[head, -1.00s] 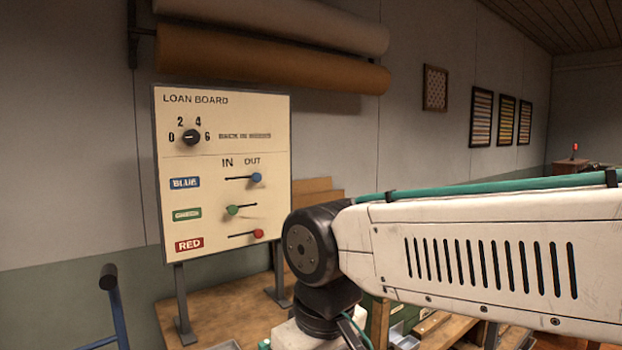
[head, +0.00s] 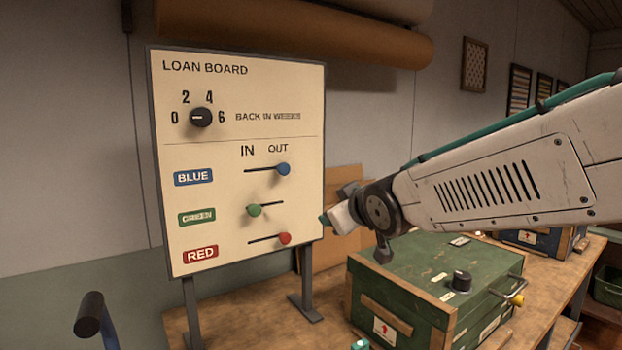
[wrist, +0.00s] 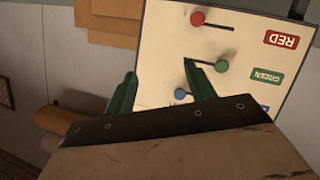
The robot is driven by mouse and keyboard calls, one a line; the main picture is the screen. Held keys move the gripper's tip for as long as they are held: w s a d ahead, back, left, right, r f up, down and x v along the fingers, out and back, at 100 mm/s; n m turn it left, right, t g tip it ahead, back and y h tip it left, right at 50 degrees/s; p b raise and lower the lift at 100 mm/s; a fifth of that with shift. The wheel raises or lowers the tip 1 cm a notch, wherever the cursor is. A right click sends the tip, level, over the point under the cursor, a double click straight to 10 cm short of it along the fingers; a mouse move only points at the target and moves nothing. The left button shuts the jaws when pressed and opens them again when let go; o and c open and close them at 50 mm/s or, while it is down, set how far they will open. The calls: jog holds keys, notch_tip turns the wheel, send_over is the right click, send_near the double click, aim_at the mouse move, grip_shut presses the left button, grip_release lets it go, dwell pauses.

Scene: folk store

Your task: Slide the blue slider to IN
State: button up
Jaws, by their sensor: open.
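The blue slider (head: 283,169) has a round blue knob at the right end of its slot, under OUT on the cream loan board (head: 225,85). In the wrist view, which is upside down, the blue knob (wrist: 180,94) appears between my fingers, close to the right one. My gripper (wrist: 160,78) is open and empty, with two green fingers spread. In the head view my gripper (head: 325,218) is just right of the board, lower than the blue knob. One green fingertip shows there; the rest is hidden by the wrist. I cannot tell its exact distance from the board.
The green slider (head: 254,210) is at the left, under IN; the red slider (head: 285,238) is at the right, under OUT. A dial (head: 201,117) sits above. A green box (head: 430,280) stands on the wooden bench (head: 245,325) below my arm.

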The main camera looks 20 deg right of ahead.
aim_at(285, 169)
jog(key=shift+w+a+r+n+t+y, duration=0.7)
jog(key=shift+w+a+r, duration=0.35)
jog(key=shift+w, duration=1.6)
jog(key=shift+w+a+r+n+t+y, duration=0.55)
jog(key=shift+w+a+r+n+y, duration=0.3)
jog(key=shift+w, duration=1.8)
jog(key=shift+w+a+r+n+t+y, duration=0.6)
jog(key=shift+w+a+r, duration=0.55)
jog(key=shift+w, duration=1.5)
jog(key=shift+f, duration=0.1)
jog(key=c, duration=0.8)
jog(key=shift+o, duration=0.2)
